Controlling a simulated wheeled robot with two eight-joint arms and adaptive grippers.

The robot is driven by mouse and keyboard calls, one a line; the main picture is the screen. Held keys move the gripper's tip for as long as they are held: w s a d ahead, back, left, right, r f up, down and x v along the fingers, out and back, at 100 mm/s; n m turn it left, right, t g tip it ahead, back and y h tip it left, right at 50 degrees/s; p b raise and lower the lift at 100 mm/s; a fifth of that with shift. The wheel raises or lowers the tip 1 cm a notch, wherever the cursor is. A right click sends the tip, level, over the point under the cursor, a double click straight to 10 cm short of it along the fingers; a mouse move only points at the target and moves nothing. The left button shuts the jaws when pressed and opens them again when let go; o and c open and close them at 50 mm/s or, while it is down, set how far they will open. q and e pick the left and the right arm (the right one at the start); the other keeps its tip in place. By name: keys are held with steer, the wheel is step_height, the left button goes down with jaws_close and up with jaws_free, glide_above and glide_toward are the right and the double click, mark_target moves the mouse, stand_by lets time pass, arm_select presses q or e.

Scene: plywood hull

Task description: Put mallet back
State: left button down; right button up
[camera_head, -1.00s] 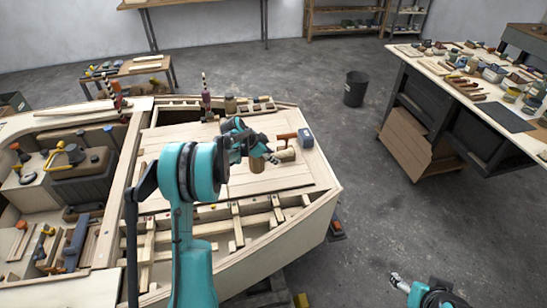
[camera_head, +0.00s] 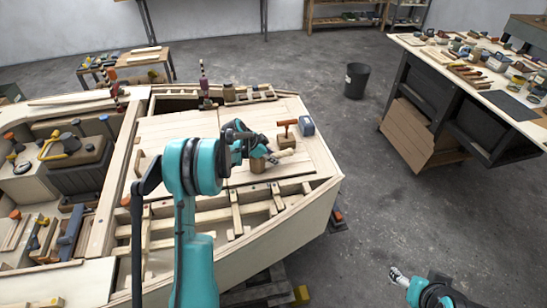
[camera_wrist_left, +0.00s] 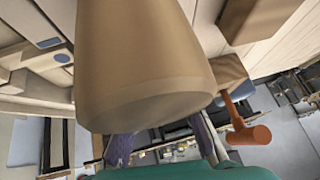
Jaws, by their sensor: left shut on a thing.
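The mallet is in my left gripper (camera_head: 270,155). Its tan, tapered round wooden head (camera_head: 258,165) shows just below the gripper over the pale deck planks in the head view. In the left wrist view the mallet head (camera_wrist_left: 145,70) is large and close, filling the upper middle. My left gripper is shut on the mallet; its grip is mostly hidden by the arm and the head. I cannot tell whether the mallet touches the deck. My right gripper (camera_head: 398,275) is low at the right over the floor, away from the hull, too small to read.
A red-brown T-handled tool (camera_head: 287,123) stands at a wooden block just beyond my left gripper, and a blue object (camera_head: 306,126) lies beside it. Open ribs (camera_head: 238,215) lie nearer me. A loaded workbench (camera_head: 490,82) and a black bin (camera_head: 356,80) stand right.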

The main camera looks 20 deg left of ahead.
arm_select(q)
steer(key=shift+f, duration=0.15)
steer(key=c, duration=1.2)
jaws_free()
steer(key=v, duration=1.2)
